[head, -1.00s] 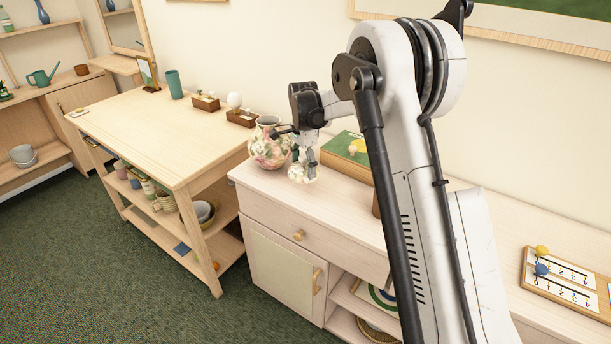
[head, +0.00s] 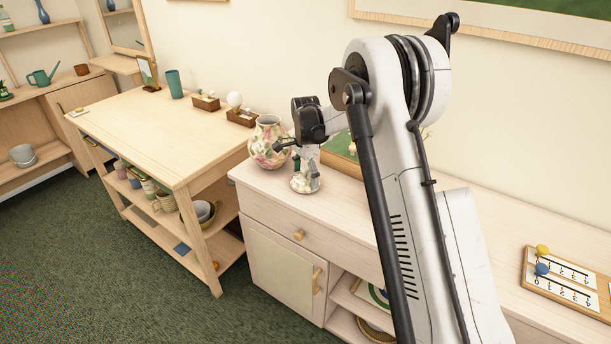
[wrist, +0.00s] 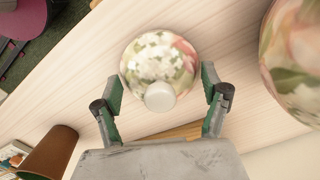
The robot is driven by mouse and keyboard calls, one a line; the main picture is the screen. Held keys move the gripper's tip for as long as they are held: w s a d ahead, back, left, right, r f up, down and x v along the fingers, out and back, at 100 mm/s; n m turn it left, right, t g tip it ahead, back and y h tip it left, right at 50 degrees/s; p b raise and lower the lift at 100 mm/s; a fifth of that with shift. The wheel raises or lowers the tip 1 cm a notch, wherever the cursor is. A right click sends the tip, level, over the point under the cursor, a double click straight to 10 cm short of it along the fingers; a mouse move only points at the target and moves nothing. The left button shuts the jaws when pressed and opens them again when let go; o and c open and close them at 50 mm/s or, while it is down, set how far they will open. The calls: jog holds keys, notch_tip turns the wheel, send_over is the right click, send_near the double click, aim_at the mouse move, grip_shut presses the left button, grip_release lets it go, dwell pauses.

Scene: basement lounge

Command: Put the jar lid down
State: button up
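The jar lid (head: 305,183) is a round, domed, floral piece with a pale knob. It is low over the near left end of the pale cabinet top, and I cannot tell whether it touches the wood. In the wrist view the lid (wrist: 158,58) sits knob towards me between the two fingertips, which are at its opposite edges. Part of the jar (wrist: 297,50) shows at the right in the wrist view.
The cabinet top (head: 262,184) is bare in front of the lid. A green-topped wooden box (head: 342,150) stands behind my gripper, partly hidden. A brown cup (wrist: 50,152) shows in the wrist view. A number board (head: 567,280) lies far right. A wooden table (head: 150,128) stands left.

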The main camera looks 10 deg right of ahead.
aim_at(305, 167)
jog(key=shift+o, duration=0.5)
jog(key=shift+r, duration=0.1)
jog(key=shift+r, duration=0.15)
notch_tip(305, 167, up, 11)
jog(key=shift+p, duration=0.3)
jog(key=shift+s+r, duration=0.15)
jog(key=shift+r, duration=0.45)
jog(key=s+r+n+t, duration=0.2)
jog(key=s+r+n, duration=0.2)
jog(key=s+r, duration=0.5)
jog(key=s+r+n+t, duration=0.1)
jog(key=s+r+n, duration=0.3)
jog(key=s, duration=0.8)
jog(key=s+f+n+t, duration=0.2)
jog(key=s+n, duration=0.1)
jog(key=s, duration=0.8)
jog(key=s+f+n+t, duration=0.2)
jog(key=s+n, duration=0.1)
jog(key=s, duration=0.8)
jog(key=shift+s+f, duration=0.15)
jog(key=shift+s, duration=0.25)
